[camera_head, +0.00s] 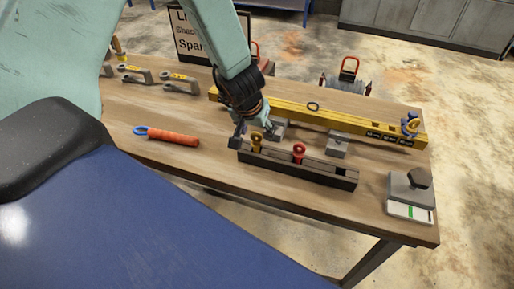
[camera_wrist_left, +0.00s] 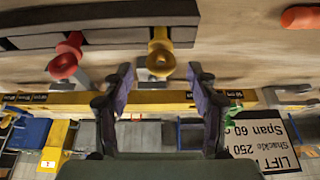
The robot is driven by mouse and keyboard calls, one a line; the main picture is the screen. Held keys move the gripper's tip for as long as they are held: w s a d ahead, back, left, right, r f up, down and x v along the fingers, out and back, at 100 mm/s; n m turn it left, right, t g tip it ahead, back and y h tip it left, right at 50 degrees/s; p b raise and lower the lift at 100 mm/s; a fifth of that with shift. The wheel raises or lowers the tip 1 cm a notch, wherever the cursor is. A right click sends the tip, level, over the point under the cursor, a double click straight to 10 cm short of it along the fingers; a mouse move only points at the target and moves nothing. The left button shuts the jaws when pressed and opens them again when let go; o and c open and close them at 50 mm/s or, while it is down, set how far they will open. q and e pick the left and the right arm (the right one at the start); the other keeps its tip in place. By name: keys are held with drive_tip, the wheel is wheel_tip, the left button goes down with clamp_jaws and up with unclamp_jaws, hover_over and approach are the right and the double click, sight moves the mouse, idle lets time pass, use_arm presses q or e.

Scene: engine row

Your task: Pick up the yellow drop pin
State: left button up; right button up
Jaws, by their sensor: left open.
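The yellow drop pin (camera_head: 256,142) stands upright in the left part of a long dark rack (camera_head: 330,176). In the left wrist view, which is upside down, the yellow pin (camera_wrist_left: 160,55) shows its ring-shaped head and collar. My left gripper (camera_head: 253,131) is just above and beside the pin in the head view. In the left wrist view my left gripper (camera_wrist_left: 160,73) is open, its two fingers left and right of the pin's line, with nothing held. Whether the fingers touch the pin cannot be told. My right gripper is not in view.
A red pin (camera_head: 298,151) stands in the same rack, right of the yellow one. A yellow beam (camera_head: 350,121) lies behind. An orange-handled tool (camera_head: 172,138) lies left. A grey block on a plate (camera_head: 410,190) is at right. Bare wood lies in front of the rack.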

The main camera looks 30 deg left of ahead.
use_arm(q)
drive_tip(key=shift+a+x, duration=0.2)
drive_tip(key=shift+x, duration=0.8)
drive_tip(key=shift+d+r, duration=0.1)
drive_tip(key=shift+d, duration=0.2)
drive_tip(key=shift+c, duration=0.5)
drive_tip(key=shift+s+a, duration=0.1)
drive_tip(key=shift+a, duration=0.15)
drive_tip(key=c, duration=0.7)
drive_tip(key=shift+d, duration=0.2)
clamp_jaws()
